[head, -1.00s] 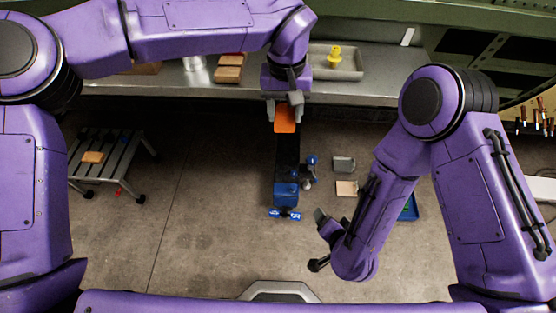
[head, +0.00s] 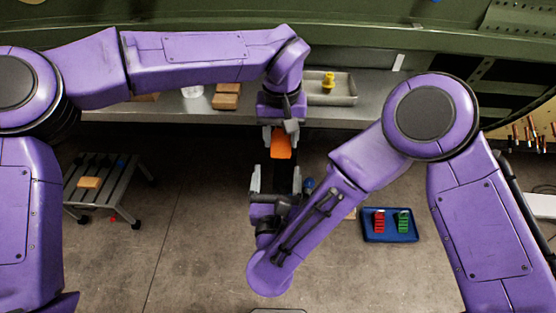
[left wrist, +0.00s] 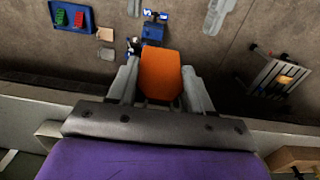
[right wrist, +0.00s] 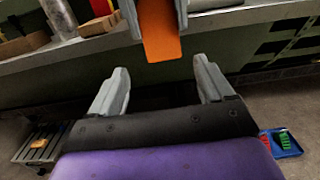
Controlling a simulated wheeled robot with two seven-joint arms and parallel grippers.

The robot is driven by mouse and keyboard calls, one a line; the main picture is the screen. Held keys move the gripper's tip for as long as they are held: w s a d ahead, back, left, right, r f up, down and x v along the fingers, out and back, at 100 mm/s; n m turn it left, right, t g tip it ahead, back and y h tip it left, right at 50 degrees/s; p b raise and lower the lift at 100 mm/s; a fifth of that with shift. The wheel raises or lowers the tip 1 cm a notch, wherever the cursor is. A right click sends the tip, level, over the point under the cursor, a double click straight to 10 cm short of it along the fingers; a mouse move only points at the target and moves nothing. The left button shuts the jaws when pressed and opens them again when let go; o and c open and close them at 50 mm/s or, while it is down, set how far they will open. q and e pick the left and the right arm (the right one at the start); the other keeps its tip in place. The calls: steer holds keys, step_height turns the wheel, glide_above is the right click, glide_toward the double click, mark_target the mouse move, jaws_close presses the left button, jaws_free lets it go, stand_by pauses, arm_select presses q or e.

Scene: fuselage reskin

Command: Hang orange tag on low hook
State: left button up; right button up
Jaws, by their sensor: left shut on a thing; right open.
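My left gripper (head: 281,137) is shut on the orange tag (head: 281,148), held in front of the metal bench's edge. In the left wrist view the tag (left wrist: 161,75) sticks out between the two fingers. My right gripper (head: 276,181) is open and empty just below the tag, fingers pointing up toward it. In the right wrist view the tag (right wrist: 160,36) hangs ahead of the open fingers, apart from them. In the left wrist view grey finger shapes show at the top edge, on both sides of a blue item. I cannot make out a low hook.
The metal bench (head: 390,108) holds a grey tray (head: 345,97) with a yellow item (head: 328,80) and wooden blocks (head: 227,97). A step stool (head: 105,190) stands at left. A blue tray (head: 390,238) with red and green pieces lies on the floor at right.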

mark_target(279, 156)
arm_select(q)
steer(key=shift+w+d, duration=0.1)
arm_select(e)
steer(key=w, duration=0.7)
steer(key=shift+d, duration=0.25)
steer(key=shift+w, duration=0.5)
steer(key=shift+a, duration=0.1)
steer(key=c, duration=1)
arm_select(q)
steer(key=o, duration=1.1)
arm_select(e)
steer(key=shift+c, duration=0.2)
arm_select(q)
steer(key=shift+r, duration=0.1)
